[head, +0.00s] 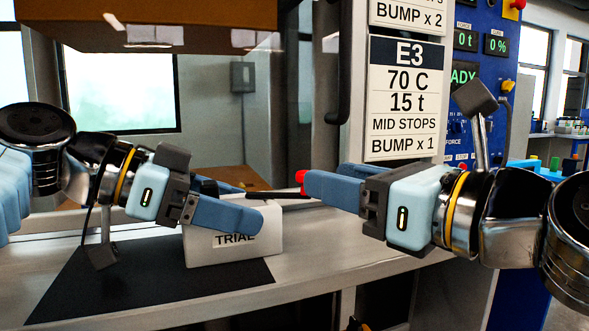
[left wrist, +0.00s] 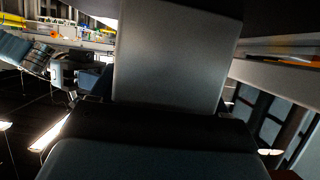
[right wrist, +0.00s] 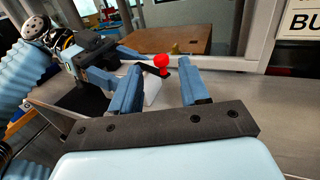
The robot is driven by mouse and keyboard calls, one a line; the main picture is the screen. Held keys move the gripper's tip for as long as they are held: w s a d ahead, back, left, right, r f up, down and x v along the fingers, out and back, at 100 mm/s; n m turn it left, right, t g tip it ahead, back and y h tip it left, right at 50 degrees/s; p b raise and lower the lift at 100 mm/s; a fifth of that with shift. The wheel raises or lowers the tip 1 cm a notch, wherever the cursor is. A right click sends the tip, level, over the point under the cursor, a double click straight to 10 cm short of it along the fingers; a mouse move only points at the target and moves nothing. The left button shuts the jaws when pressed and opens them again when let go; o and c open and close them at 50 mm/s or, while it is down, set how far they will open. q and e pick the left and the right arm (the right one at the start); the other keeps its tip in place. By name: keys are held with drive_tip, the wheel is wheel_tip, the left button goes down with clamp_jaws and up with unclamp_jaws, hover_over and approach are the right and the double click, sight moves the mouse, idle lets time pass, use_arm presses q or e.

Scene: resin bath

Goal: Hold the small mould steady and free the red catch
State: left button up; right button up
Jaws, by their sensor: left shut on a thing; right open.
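The small mould (head: 238,252) is a white block marked TRIAL, standing on a dark mat. My left gripper (head: 246,203) is shut on it, one finger across its near side and the other behind. The red catch (head: 300,176) has a round red knob by a thin black bar at the mould's right. My right gripper (head: 325,180) is open. In the right wrist view the red catch (right wrist: 161,61) shows between the tips of the open fingers, with part of the mould (right wrist: 152,90) below it. I cannot tell its exact depth.
The dark mat (head: 120,290) lies on a pale bench (head: 320,235). A brown board (right wrist: 180,38) lies behind. A frame post with an E3 sign (head: 405,95) stands close behind my right gripper. The bench right of the mould is clear.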

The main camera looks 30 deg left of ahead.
drive_tip(key=x, duration=0.7)
drive_tip(key=shift+w+a, duration=0.15)
drive_tip(key=shift+a, duration=0.2)
clamp_jaws()
